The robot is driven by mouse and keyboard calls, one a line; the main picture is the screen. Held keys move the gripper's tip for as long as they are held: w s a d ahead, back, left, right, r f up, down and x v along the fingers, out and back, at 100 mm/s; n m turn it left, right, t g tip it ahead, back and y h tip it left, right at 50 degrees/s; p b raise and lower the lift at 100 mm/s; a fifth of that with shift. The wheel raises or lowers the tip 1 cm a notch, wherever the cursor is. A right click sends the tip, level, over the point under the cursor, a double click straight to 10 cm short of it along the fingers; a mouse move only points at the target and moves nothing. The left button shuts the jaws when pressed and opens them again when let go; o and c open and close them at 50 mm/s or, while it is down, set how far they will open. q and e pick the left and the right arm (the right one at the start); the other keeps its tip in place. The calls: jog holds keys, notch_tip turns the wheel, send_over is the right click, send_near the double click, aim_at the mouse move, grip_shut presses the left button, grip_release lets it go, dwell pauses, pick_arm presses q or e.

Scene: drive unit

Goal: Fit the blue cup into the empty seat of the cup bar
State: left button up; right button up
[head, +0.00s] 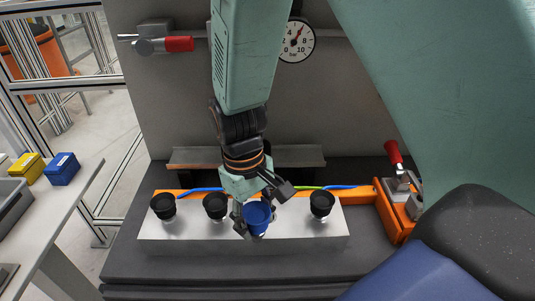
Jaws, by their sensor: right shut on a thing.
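The silver cup bar (190,230) lies across the dark bench and carries black cups at the left (163,206), centre left (215,206) and right (322,204). My right gripper (256,221) is shut on the blue cup (258,214), with fingers on both sides of it. The blue cup is in the gap between the centre-left and right black cups, open side up. The gripper and cup hide the empty seat, and I cannot tell whether the cup is in it or just above it. My left gripper is not in view.
An orange clamp with a red handle (393,152) stands right of the bar. Blue and green hoses run behind the cups. A pressure gauge (296,41) and a red-handled valve (178,44) are on the back panel. Yellow (27,168) and blue (62,169) boxes sit on the left side table.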

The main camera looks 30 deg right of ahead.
aim_at(257, 213)
jog(key=r+n+p, duration=0.2)
jog(key=r+p, duration=0.1)
jog(key=shift+s+r+n, duration=0.1)
jog(key=shift+s+n, duration=0.1)
jog(key=shift+n, duration=0.2)
pick_arm(q)
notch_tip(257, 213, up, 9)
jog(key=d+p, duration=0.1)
jog(key=p, duration=0.4)
pick_arm(e)
jog(key=w+d+r+n+t+h, duration=0.15)
jog(key=w+d+n, duration=0.35)
jog(key=n, duration=0.8)
pick_arm(q)
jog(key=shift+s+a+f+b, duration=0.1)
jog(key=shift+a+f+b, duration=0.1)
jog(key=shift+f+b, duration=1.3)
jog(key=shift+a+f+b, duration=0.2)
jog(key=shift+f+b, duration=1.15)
jog(key=shift+b, duration=0.1)
pick_arm(e)
notch_tip(257, 213, down, 6)
jog(key=d, duration=0.2)
jog(key=shift+w, duration=0.35)
